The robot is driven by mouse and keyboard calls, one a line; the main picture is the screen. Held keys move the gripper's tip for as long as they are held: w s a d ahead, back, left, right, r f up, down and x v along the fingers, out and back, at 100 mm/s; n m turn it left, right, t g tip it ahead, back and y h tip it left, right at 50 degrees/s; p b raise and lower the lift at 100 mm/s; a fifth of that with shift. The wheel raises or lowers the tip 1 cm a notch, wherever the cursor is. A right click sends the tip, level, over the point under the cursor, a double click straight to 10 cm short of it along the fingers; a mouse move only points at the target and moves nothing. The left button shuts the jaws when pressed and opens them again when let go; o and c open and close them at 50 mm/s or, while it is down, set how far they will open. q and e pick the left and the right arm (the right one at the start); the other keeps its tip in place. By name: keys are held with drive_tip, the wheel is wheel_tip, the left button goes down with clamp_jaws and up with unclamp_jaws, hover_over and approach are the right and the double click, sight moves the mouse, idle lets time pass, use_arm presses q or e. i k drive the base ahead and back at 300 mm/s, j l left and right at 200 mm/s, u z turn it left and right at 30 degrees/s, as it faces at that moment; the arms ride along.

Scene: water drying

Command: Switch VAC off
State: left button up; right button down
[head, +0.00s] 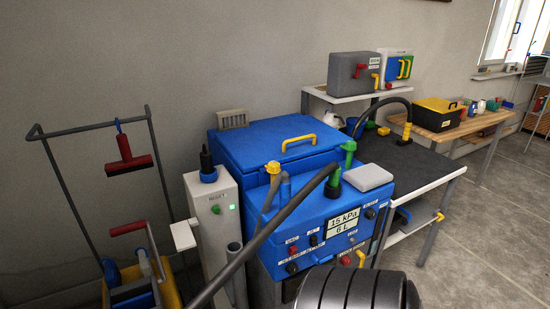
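The blue machine (305,215) stands in the middle of the head view. Its sloped front panel has a white display (343,221) reading "15 kPa" and "6 L". A small label that seems to read VAC (292,241) is at the panel's left, with a red knob (293,251) just below it. A black knob (313,240) is to its right, under a label like JET. I cannot tell the VAC knob's position. Neither of my grippers is clearly in view.
A dark hose (265,236) crosses in front of the machine's left side. A black ribbed shape (358,290) fills the bottom centre, below the panel. A grey box (213,207) with a green light stands left. A black-topped table (400,160) is at right, with open floor (490,240) beyond.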

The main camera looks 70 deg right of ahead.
sight(292, 252)
drive_tip(key=i+z, duration=0.15)
drive_tip(key=z, duration=1.5)
